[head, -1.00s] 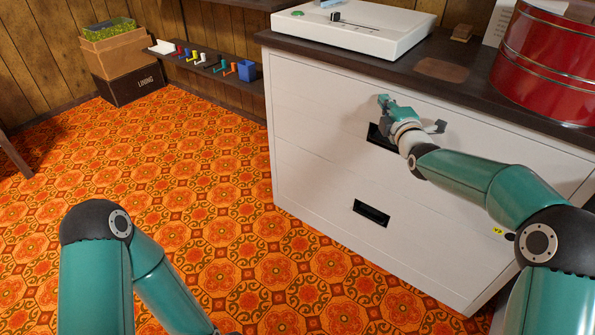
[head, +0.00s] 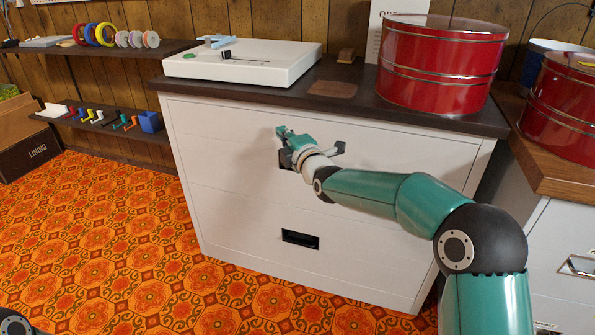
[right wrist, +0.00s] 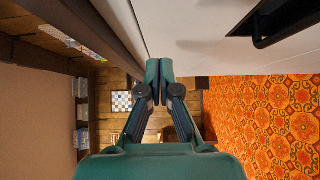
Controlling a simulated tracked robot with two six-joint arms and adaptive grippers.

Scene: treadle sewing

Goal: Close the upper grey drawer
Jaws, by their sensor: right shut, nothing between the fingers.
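The upper grey drawer (head: 390,155) is the upper front of a pale cabinet under a dark wooden top. In the head view its front looks about level with the cabinet frame; any small gap cannot be made out. Its dark recessed handle (head: 286,160) is partly hidden behind my right gripper (head: 281,131). That gripper is shut and empty, close in front of the drawer front; I cannot tell whether it touches. In the right wrist view, its closed fingers (right wrist: 159,68) lie beside the pale front, with a black handle (right wrist: 288,22) at upper right. My left gripper is out of view.
The lower drawer has a dark handle (head: 300,239). A low shelf (head: 110,122) with small coloured items is at left. The patterned floor (head: 130,230) before the cabinet is clear.

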